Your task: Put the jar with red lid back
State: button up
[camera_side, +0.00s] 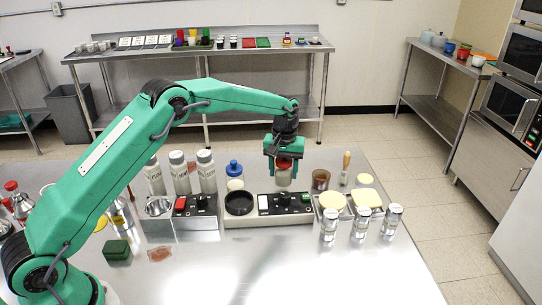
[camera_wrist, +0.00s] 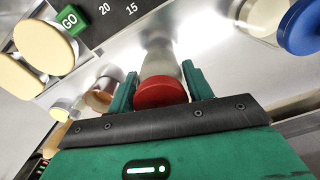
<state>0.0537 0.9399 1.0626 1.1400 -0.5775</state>
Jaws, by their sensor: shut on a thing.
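The jar with the red lid (camera_side: 284,180) is between the fingers of my gripper (camera_side: 284,163) in the side view, behind the black control panel. In the wrist view, its red lid (camera_wrist: 161,91) is close to my gripper (camera_wrist: 158,88), with a green finger on each side and the pale jar body stretching away from it. My gripper is shut on the jar. The jar looks upright in the side view. I cannot tell whether its bottom touches the surface.
A blue-lidded jar (camera_side: 235,170) and white bottles (camera_side: 206,170) stand left of the held jar. A brown cup (camera_side: 320,179) and a brush (camera_side: 346,162) are to its right. In front are a black round pan (camera_side: 239,204) and a panel (camera_side: 290,203). The front steel counter (camera_side: 300,270) is mostly clear.

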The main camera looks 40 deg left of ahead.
jog(key=shift+f, duration=0.95)
jog(key=shift+f, duration=0.1)
jog(key=o, duration=1.3)
notch_tip(320, 180, up, 11)
jog(key=shift+r, duration=0.6)
